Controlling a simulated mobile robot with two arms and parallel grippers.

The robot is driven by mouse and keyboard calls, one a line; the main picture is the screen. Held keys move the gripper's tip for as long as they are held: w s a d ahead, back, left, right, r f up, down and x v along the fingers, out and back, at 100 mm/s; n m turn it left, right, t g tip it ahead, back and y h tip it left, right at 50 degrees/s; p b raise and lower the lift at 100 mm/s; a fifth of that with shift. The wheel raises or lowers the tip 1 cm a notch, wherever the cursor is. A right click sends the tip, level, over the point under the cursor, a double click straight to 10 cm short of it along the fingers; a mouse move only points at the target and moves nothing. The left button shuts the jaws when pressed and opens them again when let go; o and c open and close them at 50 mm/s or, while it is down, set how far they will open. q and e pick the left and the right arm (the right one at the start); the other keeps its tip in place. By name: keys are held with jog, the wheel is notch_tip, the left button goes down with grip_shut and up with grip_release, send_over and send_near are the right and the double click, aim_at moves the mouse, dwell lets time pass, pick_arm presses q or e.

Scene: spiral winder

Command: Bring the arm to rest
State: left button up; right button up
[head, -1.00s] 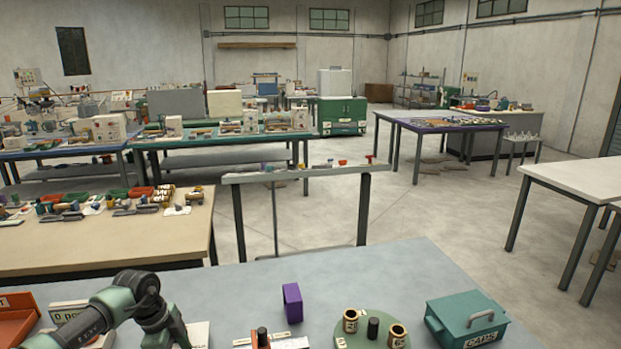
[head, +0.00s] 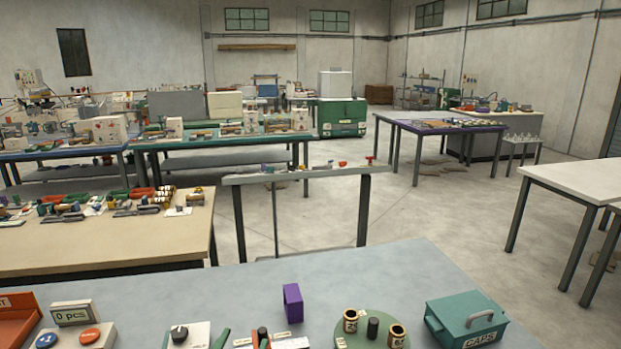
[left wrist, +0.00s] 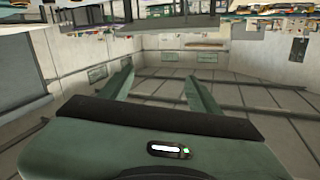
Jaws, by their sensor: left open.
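My left gripper (head: 194,341) shows only as two green fingertips at the bottom edge of the head view, on either side of a white box with a black dial (head: 186,330). In the left wrist view the gripper (left wrist: 158,78) has its two green fingers spread apart. Nothing is between them. That view looks upside down, with tables along its top edge and room walls beyond the fingers. The rest of my left arm is out of the head view. My right gripper is in neither view.
On the grey bench (head: 230,283) stand a "0 pcs" display (head: 73,312), a two-button box (head: 70,338), a purple block (head: 292,302), a green disc (head: 371,326) with two brown cups, and a teal CAPS box (head: 467,318). An orange-red bin (head: 15,320) is at left. The bench's far part is clear.

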pick_arm(q)
jog(key=s+a+f+n+g+y, duration=0.2)
jog(key=s+a+f+g, duration=0.1)
jog(key=s+f, duration=0.3)
jog(key=s+a+f+n+g+y, duration=0.1)
jog(key=s+a+f+g, duration=0.35)
jog(key=s, duration=0.25)
jog(key=s+f+m+g+h, duration=0.1)
jog(key=s+f+g, duration=0.2)
jog(key=s, duration=0.6)
jog(key=s+f+g, duration=0.2)
jog(key=s+g, duration=0.1)
jog(key=s, duration=0.6)
notch_tip(320, 180, down, 28)
jog(key=s+g+b, duration=0.1)
jog(key=s+a+f+g+b, duration=0.1)
jog(key=s+a+f, duration=0.1)
jog(key=s+f, duration=1.4)
jog(key=shift+s+f, duration=0.15)
jog(key=shift+s, duration=0.3)
